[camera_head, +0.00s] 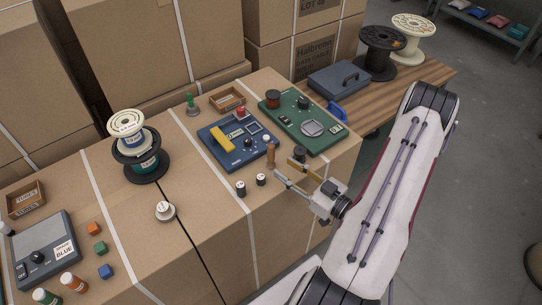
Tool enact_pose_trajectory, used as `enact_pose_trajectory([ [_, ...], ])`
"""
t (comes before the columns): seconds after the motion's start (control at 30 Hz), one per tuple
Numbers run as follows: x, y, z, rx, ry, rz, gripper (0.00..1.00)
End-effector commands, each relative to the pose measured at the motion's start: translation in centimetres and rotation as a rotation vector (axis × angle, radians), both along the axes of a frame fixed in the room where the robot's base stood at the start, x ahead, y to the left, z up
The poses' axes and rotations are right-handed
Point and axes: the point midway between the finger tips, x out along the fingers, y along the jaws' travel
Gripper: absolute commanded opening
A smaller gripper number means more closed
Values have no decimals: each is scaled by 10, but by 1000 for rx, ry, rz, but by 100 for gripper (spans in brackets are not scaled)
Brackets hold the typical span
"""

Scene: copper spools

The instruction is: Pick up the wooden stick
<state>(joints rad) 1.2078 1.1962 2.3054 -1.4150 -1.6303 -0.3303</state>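The wooden stick (270,156) is a short brown peg. It appears to stand upright on the cardboard box top, near the right front edge of the blue panel. My gripper (283,168) reaches in from the right, with its two fingers spread apart and pointing left toward the stick. The fingertips are close to the stick, on its right and front side. I cannot tell whether either finger touches it. Nothing shows between the fingers.
The blue panel (228,150) with a yellow handle and the green board (310,140) lie just behind the stick.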

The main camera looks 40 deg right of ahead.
Motion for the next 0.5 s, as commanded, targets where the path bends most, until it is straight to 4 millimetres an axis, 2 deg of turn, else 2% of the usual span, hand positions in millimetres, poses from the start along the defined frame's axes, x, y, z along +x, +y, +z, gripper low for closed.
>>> enact_pose_trajectory([
  [0.17, 2, 0, 0, -1, 1, 0, 34],
  [0.5, 21, 4, 0, -1, 1, 2, 34],
])
